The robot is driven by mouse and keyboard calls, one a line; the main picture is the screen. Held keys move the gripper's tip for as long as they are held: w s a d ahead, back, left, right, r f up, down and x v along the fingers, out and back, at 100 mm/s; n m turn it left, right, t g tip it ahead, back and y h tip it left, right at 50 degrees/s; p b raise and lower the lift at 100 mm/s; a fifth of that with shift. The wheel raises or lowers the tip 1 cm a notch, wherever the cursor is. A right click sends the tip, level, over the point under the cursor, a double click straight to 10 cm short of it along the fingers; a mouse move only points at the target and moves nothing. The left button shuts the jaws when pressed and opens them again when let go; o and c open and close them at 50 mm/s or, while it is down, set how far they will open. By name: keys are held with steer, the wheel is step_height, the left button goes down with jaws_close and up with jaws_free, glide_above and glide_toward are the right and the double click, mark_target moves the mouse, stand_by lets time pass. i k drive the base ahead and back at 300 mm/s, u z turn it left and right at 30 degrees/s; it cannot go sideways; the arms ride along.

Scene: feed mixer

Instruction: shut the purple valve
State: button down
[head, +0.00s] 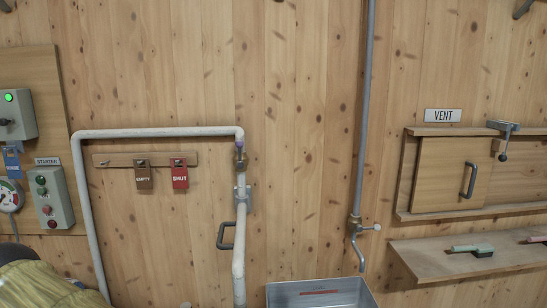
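A grey pull handle (226,236) stands beside the pipe (238,270). A tag rack (120,160) with EMPTY and SHUT tags hangs left. A tap (355,224) is above a metal basin (320,295). A shelf (430,260) juts out right. A yellowish shape (45,285) fills the lower left.

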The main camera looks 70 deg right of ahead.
mark_target(239, 142)
steer(key=k, duration=0.25)
steer(key=u, duration=0.95)
steer(key=i, duration=1)
steer(key=z, duration=3.45)
steer(key=i, duration=0.45)
steer(key=z, duration=0.05)
steer(key=k, duration=0.4)
